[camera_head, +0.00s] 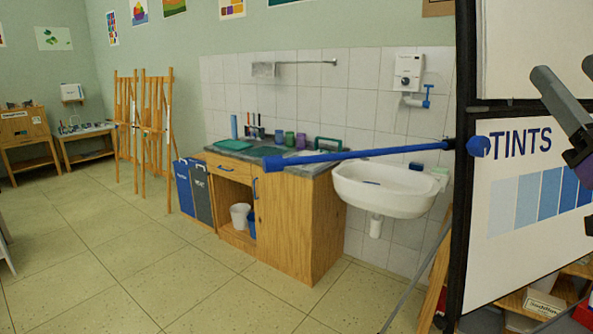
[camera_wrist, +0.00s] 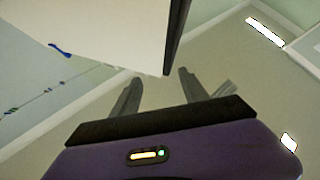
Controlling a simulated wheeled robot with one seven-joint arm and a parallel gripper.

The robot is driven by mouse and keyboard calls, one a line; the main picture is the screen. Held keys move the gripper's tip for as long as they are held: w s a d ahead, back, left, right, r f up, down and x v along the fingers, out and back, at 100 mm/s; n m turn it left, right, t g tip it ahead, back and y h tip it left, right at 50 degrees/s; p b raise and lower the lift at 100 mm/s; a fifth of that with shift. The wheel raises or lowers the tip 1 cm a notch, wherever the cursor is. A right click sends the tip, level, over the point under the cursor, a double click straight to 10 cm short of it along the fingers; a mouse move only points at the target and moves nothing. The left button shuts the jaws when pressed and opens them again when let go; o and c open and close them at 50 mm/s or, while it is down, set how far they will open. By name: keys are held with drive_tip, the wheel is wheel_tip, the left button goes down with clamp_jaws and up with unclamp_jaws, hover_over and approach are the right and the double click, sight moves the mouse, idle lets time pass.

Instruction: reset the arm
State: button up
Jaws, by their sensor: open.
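My gripper (camera_head: 565,70) shows at the right edge of the head view, raised in front of the tints board (camera_head: 530,150). Its grey fingers are apart and nothing shows between them. The rest of my arm is mostly out of the picture. In the wrist view my gripper (camera_wrist: 160,76) has its two fingers spread and empty. That view looks upward past a pale board (camera_wrist: 110,25) with a dark edge, towards the ceiling. I cannot tell how far the fingertips are from the board.
A dark-framed stand with a blue bar (camera_head: 370,153) is close on the right. A white sink (camera_head: 385,188) and wooden cabinet (camera_head: 300,220) stand along the tiled wall. Easels (camera_head: 155,130) are farther left.

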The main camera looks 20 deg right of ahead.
drive_tip(key=s+a+f+m+g+h+p, duration=0.1)
drive_tip(key=a+f+m+g+h, duration=0.15)
drive_tip(key=f, duration=0.65)
drive_tip(key=s+a+f+m+g+h, duration=0.15)
drive_tip(key=a+f+m, duration=0.25)
drive_tip(key=f, duration=0.6)
drive_tip(key=s+a+f+m+g+h+p, duration=0.1)
drive_tip(key=s+a+f+m, duration=0.15)
drive_tip(key=f, duration=0.65)
drive_tip(key=s+a+f+n+g+y+p, duration=0.2)
drive_tip(key=s+a+f+n+g+y, duration=0.3)
drive_tip(key=s+a+f, duration=1)
drive_tip(key=s+f+n+y, duration=0.2)
drive_tip(key=s+f+y, duration=0.1)
drive_tip(key=y, duration=0.1)
drive_tip(key=shift+s+y, duration=0.2)
drive_tip(key=shift+y, duration=0.2)
